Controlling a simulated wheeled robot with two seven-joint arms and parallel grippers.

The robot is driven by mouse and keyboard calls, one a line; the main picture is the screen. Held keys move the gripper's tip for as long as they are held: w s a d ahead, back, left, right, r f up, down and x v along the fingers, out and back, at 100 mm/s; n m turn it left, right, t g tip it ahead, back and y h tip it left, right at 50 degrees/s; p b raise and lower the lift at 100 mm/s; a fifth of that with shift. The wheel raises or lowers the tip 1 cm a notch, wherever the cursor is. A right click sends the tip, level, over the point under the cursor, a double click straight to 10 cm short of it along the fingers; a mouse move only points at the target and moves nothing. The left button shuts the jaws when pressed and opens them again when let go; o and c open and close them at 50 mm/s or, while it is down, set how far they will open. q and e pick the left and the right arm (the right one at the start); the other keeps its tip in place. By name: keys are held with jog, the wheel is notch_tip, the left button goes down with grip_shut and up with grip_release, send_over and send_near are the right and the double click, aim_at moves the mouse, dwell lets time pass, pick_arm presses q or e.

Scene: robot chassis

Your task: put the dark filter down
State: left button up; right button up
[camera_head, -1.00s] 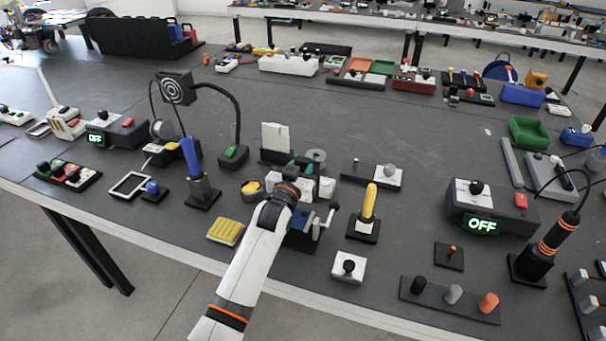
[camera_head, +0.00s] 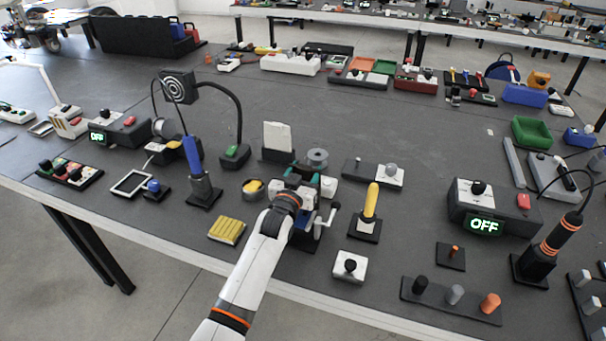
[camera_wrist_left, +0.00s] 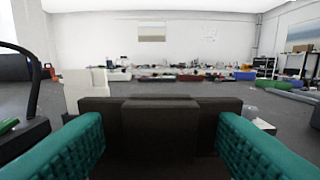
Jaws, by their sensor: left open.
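My left gripper (camera_head: 306,180) is over the front middle of the grey table in the head view, and its teal fingers are apart. In the wrist view the two teal fingers of this gripper (camera_wrist_left: 160,147) stand at the left and right. A wide dark block, which I take to be the dark filter (camera_wrist_left: 160,115), shows between and beyond them. I cannot tell whether a finger touches it, and its lower part is hard to make out. In the head view the wrist and fingers mostly hide this spot. My right gripper is not in view.
A white upright card (camera_head: 277,136) in a dark base stands just behind the gripper, with a grey spool (camera_head: 317,158) beside it. A yellow handle (camera_head: 370,200) stands close on the right. A yellow ribbed block (camera_head: 227,231) lies front left.

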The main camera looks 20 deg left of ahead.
pick_arm(q)
jog(key=shift+r, duration=0.2)
jog(key=s, duration=1.2)
jog(key=shift+a, duration=0.2)
jog(key=shift+s+f, duration=0.1)
jog(key=shift+f, duration=0.05)
